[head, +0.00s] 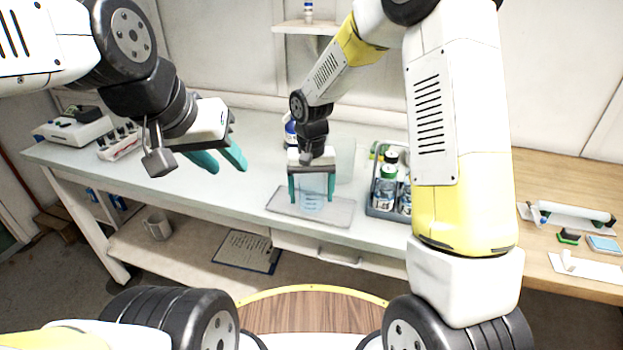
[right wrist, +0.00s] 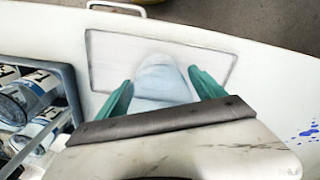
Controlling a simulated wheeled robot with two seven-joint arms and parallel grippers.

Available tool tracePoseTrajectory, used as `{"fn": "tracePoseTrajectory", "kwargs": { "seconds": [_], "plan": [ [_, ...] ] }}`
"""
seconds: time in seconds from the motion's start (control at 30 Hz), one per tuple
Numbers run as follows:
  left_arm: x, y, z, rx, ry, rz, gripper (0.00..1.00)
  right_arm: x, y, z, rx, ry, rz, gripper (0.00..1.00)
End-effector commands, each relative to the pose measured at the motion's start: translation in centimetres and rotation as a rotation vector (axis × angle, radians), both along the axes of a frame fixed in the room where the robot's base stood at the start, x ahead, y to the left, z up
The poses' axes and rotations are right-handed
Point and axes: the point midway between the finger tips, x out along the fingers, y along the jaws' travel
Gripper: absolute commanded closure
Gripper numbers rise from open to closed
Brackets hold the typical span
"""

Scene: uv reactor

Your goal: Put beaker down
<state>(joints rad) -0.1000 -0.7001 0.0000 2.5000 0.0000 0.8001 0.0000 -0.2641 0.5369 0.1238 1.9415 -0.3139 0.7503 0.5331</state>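A clear glass beaker (head: 312,201) with blue markings stands upright between the teal fingers of my right gripper (head: 312,188), over a flat grey tray (head: 283,203) on the pale bench. The right wrist view shows the beaker (right wrist: 160,80) between the two fingers (right wrist: 160,78), which appear to touch its sides, with the tray (right wrist: 107,58) below. Whether its base touches the tray is hard to tell. My left gripper (head: 222,160) is open and empty above the bench, left of the beaker.
A grey bottle carrier (head: 383,207) stands right of the tray, with several bottles. A blue-and-white bottle (head: 291,133) is behind my right gripper. Instruments (head: 73,129) sit at the bench's left end. Bench left of the tray is clear. A clipboard (head: 248,251) and mug (head: 158,226) are on the lower shelf.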

Motion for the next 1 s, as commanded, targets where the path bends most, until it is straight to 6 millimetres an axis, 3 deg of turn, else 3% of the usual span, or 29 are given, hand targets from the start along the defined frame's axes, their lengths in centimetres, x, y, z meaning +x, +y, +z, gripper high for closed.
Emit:
{"fn": "tracePoseTrajectory", "kwargs": {
  "seconds": [0.27,0.37,0.7,1.0],
  "plan": [
    [0.0,0.0,0.0,0.0,0.0,0.0,0.64,0.0,0.0,0.5,0.0,-0.001,0.0,0.21],
    [0.0,0.0,0.0,0.0,0.0,0.0,0.64,0.1,0.0,1.9,0.001,-0.005,-0.001,0.21],
    [0.0,0.0,0.0,0.0,0.0,0.0,0.64,0.1,0.0,9.0,0.001,-0.004,-0.001,0.21],
    [0.0,0.0,0.0,0.0,0.0,0.0,0.64,-0.1,-0.2,12.5,0.002,-0.006,0.0,0.21]
  ]
}}
